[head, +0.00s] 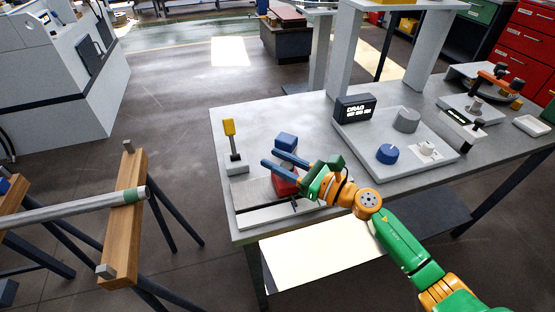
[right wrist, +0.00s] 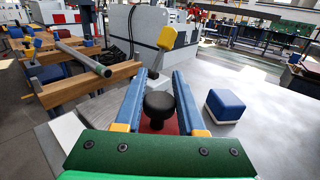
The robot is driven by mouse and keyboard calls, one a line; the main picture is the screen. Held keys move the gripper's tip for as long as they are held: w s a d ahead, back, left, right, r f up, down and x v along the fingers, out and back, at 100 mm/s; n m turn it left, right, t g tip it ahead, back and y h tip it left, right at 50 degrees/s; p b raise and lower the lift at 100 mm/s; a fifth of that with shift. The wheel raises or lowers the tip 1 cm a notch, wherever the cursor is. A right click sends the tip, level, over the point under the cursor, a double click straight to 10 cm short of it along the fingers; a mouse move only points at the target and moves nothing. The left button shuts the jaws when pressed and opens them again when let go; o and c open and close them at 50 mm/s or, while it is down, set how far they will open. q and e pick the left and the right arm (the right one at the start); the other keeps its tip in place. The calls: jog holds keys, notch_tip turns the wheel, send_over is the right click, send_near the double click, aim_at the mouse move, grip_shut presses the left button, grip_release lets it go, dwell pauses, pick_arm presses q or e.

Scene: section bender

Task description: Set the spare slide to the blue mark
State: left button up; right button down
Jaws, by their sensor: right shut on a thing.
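A red slide block (head: 286,184) sits on a pale grey plate with a rail (head: 262,213) at the table's near left corner. My right gripper (head: 269,157) reaches over it from the right with its blue fingers pointing left. In the right wrist view, the fingers (right wrist: 157,85) are shut on a black round knob (right wrist: 158,103) that stands on the red block (right wrist: 170,127). I cannot make out a blue mark on the rail; the gripper and arm cover part of the block and plate. My left gripper is not in view.
A blue cube (head: 286,142) stands just behind the gripper. A yellow-topped lever (head: 229,128) stands left of it. A control panel with a blue knob (head: 387,153) and a DRAG display (head: 355,108) lies to the right. A pipe (head: 70,208) rests on wooden stands left of the table.

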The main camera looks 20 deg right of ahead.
jog(key=shift+r, duration=0.1)
dwell(0.3)
jog(key=shift+a, duration=0.1)
jog(key=c, duration=0.8)
grip_release()
jog(key=o, duration=0.3)
jog(key=shift+w+a, duration=0.1)
jog(key=shift+a, duration=0.05)
